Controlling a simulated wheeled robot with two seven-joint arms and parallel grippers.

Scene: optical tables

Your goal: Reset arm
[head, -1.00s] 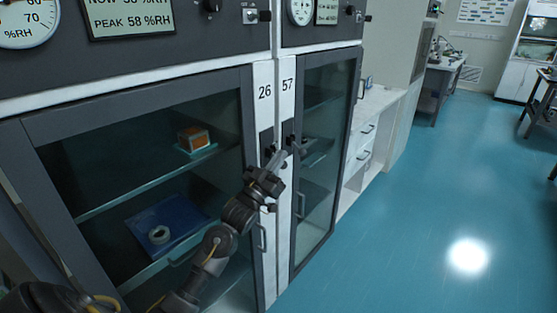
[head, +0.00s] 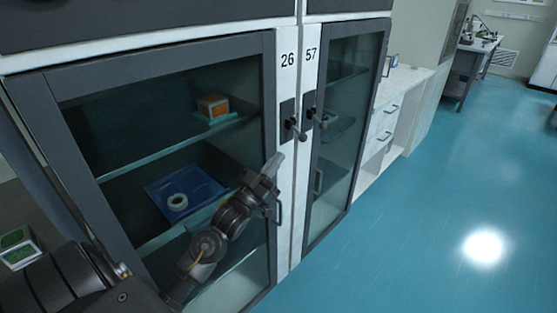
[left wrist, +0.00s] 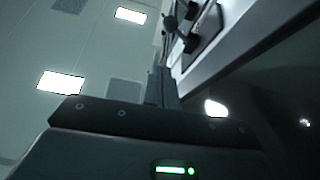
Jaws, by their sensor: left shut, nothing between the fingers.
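My left gripper (head: 273,163) is shut and empty. It is in front of the cabinet marked 26, below and left of that cabinet's door latch (head: 296,130). In the left wrist view the closed fingers (left wrist: 163,85) point up beside a latch and a pale cabinet strip. The glass door (head: 150,150) of cabinet 26 looks closed, as does the door (head: 345,130) of cabinet 57. My right gripper is not in view.
Behind the glass are an orange box (head: 212,107) on the upper shelf and a white ring (head: 177,202) on a blue tray (head: 212,186). A white drawer counter (head: 388,110) stands beyond the cabinets. The teal floor (head: 460,190) at right is clear.

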